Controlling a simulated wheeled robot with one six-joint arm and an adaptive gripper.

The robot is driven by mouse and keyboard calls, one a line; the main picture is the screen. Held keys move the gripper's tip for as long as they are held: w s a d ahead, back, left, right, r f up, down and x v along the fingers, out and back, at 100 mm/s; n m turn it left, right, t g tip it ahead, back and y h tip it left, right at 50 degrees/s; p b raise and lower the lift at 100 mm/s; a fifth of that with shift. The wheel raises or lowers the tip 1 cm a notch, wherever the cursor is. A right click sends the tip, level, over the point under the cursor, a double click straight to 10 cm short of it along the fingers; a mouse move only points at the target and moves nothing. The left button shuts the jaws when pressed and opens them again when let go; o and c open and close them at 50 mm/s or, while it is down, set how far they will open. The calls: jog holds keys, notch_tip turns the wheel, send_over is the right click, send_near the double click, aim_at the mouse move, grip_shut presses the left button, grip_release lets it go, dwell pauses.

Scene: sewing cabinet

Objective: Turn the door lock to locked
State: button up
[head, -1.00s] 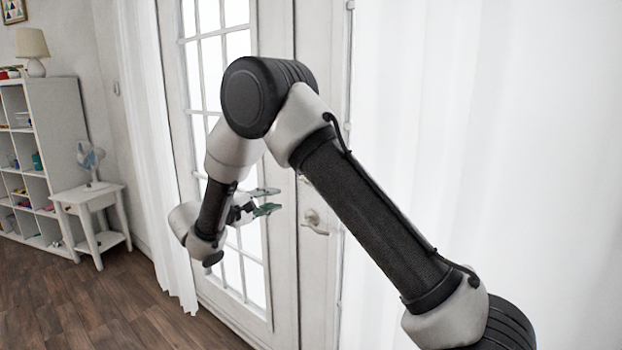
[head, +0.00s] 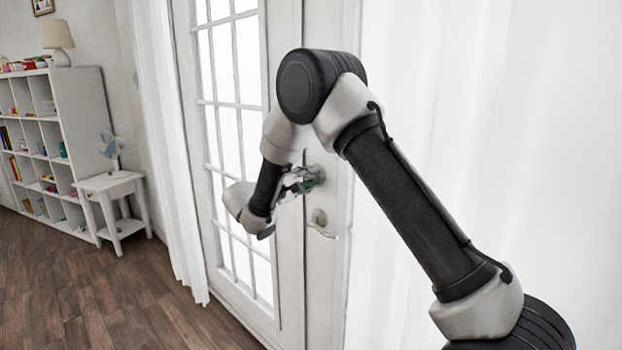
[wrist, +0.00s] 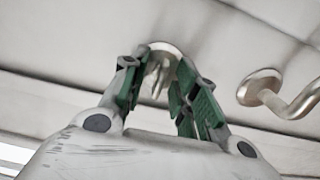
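The door lock (wrist: 160,70) is a small metal thumb-turn on a round plate, seen in the wrist view between my fingers. My gripper (wrist: 158,82) has green fingertips, one on each side of the thumb-turn. The fingers stand apart and do not look closed on it; whether one touches it I cannot tell. In the head view my gripper (head: 305,180) is at the white door (head: 290,245), just above the door handle (head: 320,222), and hides the lock. The handle also shows in the wrist view (wrist: 262,88), right of my fingers.
A white curtain (head: 480,130) hangs right of the door, and another (head: 165,150) hangs to its left. A small white table (head: 108,183) with a fan and a shelf unit (head: 85,110) stand at the far left. The wooden floor (head: 110,300) there is clear.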

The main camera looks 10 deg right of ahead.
jog(key=shift+w+d, duration=0.25)
jog(key=shift+d, duration=0.1)
grip_shut()
